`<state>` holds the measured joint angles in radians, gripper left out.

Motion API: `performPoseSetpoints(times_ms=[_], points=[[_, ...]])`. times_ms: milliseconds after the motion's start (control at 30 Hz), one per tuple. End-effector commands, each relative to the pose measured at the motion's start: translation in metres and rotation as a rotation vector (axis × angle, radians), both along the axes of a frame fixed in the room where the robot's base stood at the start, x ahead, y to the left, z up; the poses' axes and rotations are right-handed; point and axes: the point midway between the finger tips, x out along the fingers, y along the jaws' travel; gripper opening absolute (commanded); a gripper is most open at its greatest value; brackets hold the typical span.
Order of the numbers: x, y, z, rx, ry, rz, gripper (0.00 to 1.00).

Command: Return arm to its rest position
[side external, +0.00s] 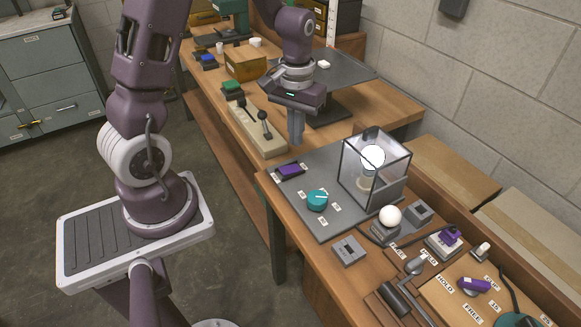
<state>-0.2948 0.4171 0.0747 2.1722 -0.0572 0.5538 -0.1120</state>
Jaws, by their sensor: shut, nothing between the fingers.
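My gripper (297,138) points down with its fingers together and nothing between them. It hangs near the far edge of the grey board (330,222), above and behind the purple switch (290,170). My arm reaches over the bench from its base on the left. On the board a lit bulb (372,157) stands inside a glass-sided lantern (403,165). A teal knob (317,200) sits at the board's front left. A white globe (390,215) rests on a dark holder at the board's right edge.
A beige lever box (258,130) stands just left of my gripper. A purple connector (450,236), a purple handle (474,285) and a dark clamp (398,300) occupy the near bench. The floor (215,275) between base and bench is clear.

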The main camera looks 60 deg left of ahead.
Motion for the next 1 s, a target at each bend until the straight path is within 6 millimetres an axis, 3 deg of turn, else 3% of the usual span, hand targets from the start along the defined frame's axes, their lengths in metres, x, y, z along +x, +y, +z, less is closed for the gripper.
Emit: performPoseSetpoints(times_ms=[67,133,233,300,433,533,667,1000], points=[[0.000,-0.002,0.004,0.002,-0.007,-0.006,0.00],[-0.003,-0.011,0.022,0.007,-0.039,-0.036,0.00],[-0.019,-0.036,0.072,0.026,-0.128,-0.127,0.00],[-0.042,-0.058,0.108,0.042,-0.203,-0.209,0.00],[-0.097,-0.090,0.153,0.079,-0.336,-0.358,0.00],[-0.133,-0.104,0.167,0.104,-0.413,-0.445,0.00],[-0.159,-0.111,0.172,0.124,-0.469,-0.503,0.00],[-0.165,-0.112,0.172,0.128,-0.479,-0.516,0.00]])
